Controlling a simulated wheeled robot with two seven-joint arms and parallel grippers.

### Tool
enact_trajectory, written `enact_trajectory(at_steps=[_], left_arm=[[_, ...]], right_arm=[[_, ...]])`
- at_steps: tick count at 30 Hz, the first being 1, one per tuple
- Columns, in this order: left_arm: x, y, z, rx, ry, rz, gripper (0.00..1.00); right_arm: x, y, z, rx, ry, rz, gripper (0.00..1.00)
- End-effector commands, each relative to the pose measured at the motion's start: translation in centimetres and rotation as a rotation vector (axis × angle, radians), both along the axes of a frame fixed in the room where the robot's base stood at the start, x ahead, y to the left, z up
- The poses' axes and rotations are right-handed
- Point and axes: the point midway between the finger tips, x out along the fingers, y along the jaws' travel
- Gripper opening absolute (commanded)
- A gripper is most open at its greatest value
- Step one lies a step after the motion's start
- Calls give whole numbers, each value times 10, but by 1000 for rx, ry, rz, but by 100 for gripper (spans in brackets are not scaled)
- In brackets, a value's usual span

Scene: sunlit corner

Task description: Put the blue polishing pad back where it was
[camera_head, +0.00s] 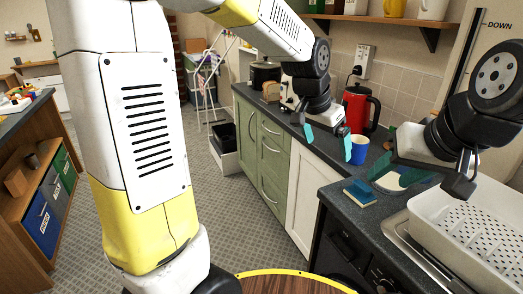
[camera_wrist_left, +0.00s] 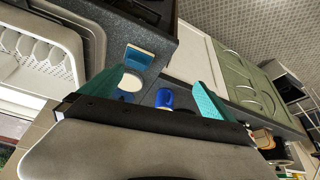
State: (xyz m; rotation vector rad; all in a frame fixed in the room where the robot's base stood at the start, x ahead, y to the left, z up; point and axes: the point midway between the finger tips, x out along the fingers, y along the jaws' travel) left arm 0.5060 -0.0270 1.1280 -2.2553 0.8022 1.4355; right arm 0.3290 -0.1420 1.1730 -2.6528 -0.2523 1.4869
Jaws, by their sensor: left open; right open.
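A blue pad with a pale tan layer (camera_head: 360,192), which looks like the polishing pad, lies on the dark worktop near its front edge. It also shows in the left wrist view (camera_wrist_left: 139,57). My left gripper (camera_head: 328,141) is open and empty above the worktop, behind and left of the pad, close to a blue mug (camera_head: 358,150). In the left wrist view its teal fingers stand wide apart, with the mug (camera_wrist_left: 164,98) seen between them. My right gripper (camera_head: 397,171) is open, to the right of the pad, over a round white item (camera_head: 392,182). Neither gripper touches the pad.
A red kettle (camera_head: 358,106) stands behind the mug by the tiled wall. A white dish rack (camera_head: 470,225) fills the right of the worktop. A round wooden table with a yellow rim (camera_head: 290,274) is at the bottom. Bare worktop shows left of the mug.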

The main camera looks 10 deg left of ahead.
Motion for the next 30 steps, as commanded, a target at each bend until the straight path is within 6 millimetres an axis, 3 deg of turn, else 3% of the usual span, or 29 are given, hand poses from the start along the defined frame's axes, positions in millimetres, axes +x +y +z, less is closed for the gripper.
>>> enact_trajectory(at_steps=[1, 6, 12, 18, 30], left_arm=[[-15, 27, 16, -14, -13, 65, 100], [-73, 99, 44, -69, -29, 273, 100], [-140, 151, 50, -141, -45, 477, 100], [-174, 168, 45, -180, -52, 573, 100], [-178, 170, 44, -186, -51, 585, 100]], right_arm=[[0, 0, 0, 0, 0, 0, 47], [0, 0, 0, 0, 0, 0, 47], [0, 0, 0, 0, 0, 0, 47], [0, 0, 0, 0, 0, 0, 47], [0, 0, 0, 0, 0, 0, 47]])
